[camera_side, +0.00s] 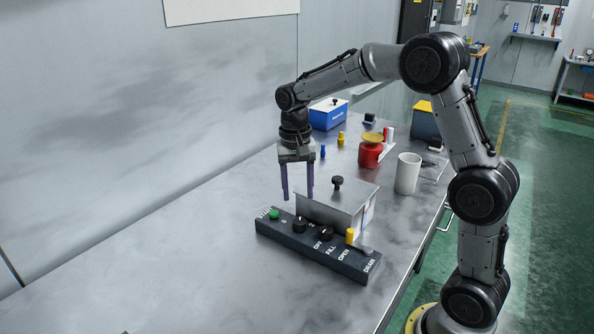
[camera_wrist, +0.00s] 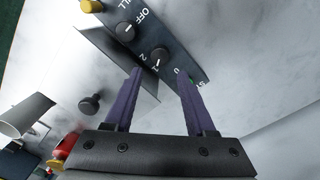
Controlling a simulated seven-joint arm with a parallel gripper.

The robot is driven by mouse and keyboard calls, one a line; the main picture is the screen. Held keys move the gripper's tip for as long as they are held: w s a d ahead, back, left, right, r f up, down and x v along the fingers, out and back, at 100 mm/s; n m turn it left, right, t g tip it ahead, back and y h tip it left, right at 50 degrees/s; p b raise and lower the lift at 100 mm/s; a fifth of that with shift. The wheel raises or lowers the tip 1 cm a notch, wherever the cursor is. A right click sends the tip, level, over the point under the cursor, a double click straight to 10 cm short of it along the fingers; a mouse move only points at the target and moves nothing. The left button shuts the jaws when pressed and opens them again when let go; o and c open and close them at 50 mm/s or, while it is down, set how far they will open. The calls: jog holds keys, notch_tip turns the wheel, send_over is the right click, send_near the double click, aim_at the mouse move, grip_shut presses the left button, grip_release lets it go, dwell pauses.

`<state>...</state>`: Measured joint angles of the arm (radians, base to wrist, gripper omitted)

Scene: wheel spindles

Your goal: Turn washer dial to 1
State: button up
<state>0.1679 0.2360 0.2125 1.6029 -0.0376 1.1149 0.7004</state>
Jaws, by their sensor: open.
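A dark control panel (camera_side: 318,247) lies on the table. Its black dial (camera_side: 299,225) near the left end has number marks; in the wrist view this dial (camera_wrist: 158,55) sits beside the marks 2, 1 and 0. I cannot tell clearly where its pointer aims. A second black dial (camera_side: 326,233) by OFF and FILL also shows in the wrist view (camera_wrist: 125,30). My gripper (camera_side: 298,196) is open and empty, fingers pointing down above the numbered dial, not touching it. In the wrist view my gripper (camera_wrist: 160,72) has its purple fingertips apart, with the numbered dial beyond the gap.
The panel also carries a green button (camera_side: 274,215), a yellow lever (camera_side: 350,236) and a grey knob (camera_side: 367,250). A metal box (camera_side: 340,203) with a black knob (camera_side: 337,183) stands right behind it. A white mug (camera_side: 408,173) and red canister (camera_side: 370,154) stand farther back. The table left is clear.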

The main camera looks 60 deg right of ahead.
jog(key=shift+w+a+r, duration=0.1)
jog(key=shift+r, duration=2.7)
jog(key=s+a+r+n+t, duration=0.2)
jog(key=s+a+r, duration=0.1)
jog(key=s+r, duration=0.3)
jog(key=s+a+r+n+t, duration=0.1)
jog(key=s+a+r+t, duration=0.15)
jog(key=s, duration=0.55)
jog(key=s+a+f+n+t, duration=0.1)
jog(key=s+a+f+n, duration=0.1)
jog(key=s+f+n, duration=0.4)
jog(key=s+f, duration=0.1)
jog(key=s, duration=0.3)
jog(key=shift+s+f+n, duration=0.2)
jog(key=shift+s+n, duration=0.05)
jog(key=shift+n, duration=0.15)
